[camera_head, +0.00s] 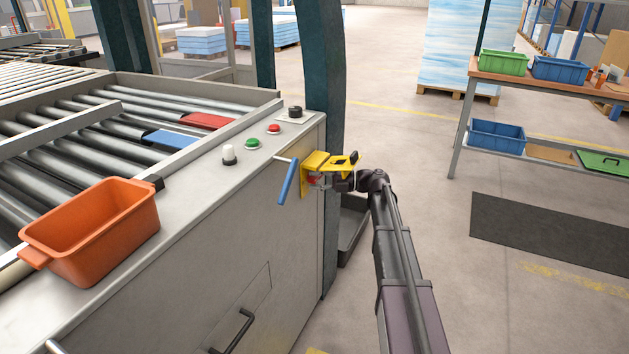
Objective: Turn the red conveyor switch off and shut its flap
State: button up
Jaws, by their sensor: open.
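The red conveyor switch (313,180) shows only in part, on the yellow switch housing at the corner of the grey machine side. Its yellow flap (335,163) stands raised, sticking out above the switch. My gripper (326,181) is open at the switch, just below the flap, with its fingers close to the red part. Whether the fingers touch the switch cannot be told at this size. The switch's exact turn position is hidden by the gripper and flap. My arm comes in from the lower right.
A blue-handled lever (289,181) sticks out just left of the switch. Green (253,144) and red (274,128) buttons and a white knob (229,155) stand on the machine top. An orange bin (92,230) sits further left. A dark tray (352,225) stands behind the machine corner.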

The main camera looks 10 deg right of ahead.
jog(key=shift+d, duration=0.1)
jog(key=v, duration=1.1)
jog(key=shift+d, duration=0.4)
jog(key=shift+s+f, duration=0.1)
